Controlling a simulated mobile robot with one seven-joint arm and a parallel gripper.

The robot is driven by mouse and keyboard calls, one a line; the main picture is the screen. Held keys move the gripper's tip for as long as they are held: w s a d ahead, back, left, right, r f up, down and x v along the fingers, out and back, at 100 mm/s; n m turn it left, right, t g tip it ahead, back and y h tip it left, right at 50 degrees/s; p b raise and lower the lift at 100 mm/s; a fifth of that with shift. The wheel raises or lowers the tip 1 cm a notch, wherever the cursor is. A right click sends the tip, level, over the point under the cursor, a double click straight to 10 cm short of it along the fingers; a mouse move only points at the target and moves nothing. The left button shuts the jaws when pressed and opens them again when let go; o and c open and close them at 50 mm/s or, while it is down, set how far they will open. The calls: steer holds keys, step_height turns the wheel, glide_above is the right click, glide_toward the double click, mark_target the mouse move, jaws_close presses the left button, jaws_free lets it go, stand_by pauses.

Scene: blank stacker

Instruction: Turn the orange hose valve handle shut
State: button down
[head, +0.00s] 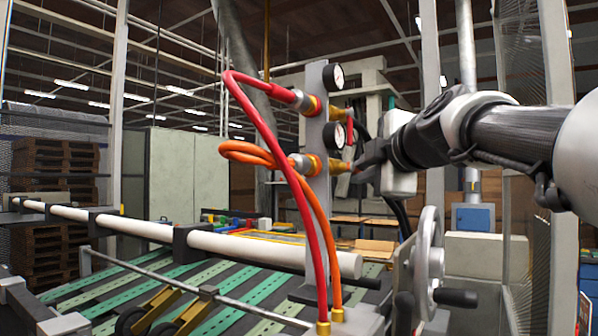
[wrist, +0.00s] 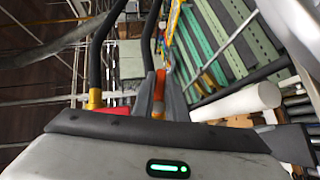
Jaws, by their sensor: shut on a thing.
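The orange hose (head: 247,152) loops to the lower brass fitting on the grey upright plate (head: 317,130). My gripper (head: 362,168) reaches in from the right at the level of this fitting. In the wrist view my gripper (wrist: 160,98) has its two grey fingers closed on the orange valve handle (wrist: 159,86), which shows as a narrow strip between them. In the head view the fingers and brass valve body hide most of the handle, so its exact angle is hard to tell.
A red hose (head: 250,98) joins the upper fitting. A red handle (head: 349,131) is just above my fingers; two gauges (head: 334,77) sit on the plate. A handwheel (head: 427,262) stands below my arm. Black hoses (wrist: 101,55) run close by.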

steer(key=shift+p, duration=0.35)
steer(key=shift+s+a+f+m+g+y+p, duration=0.3)
steer(key=shift+m+g+y+p, duration=0.35)
steer(key=shift+m+g+p, duration=0.8)
steer(key=shift+s+a+f+m+g+y+p, duration=0.3)
steer(key=shift+m+g+y+p, duration=0.5)
steer(key=shift+g, duration=1.3)
steer(key=shift+s+a+f+m+g+y+p, duration=0.15)
steer(key=shift+s+f+m+g+y+p, duration=0.55)
steer(key=shift+m+g, duration=0.85)
steer(key=shift+w+r, duration=0.15)
steer(key=shift+r, duration=0.15)
steer(key=c, duration=1.8)
jaws_free()
steer(key=shift+o, duration=0.2)
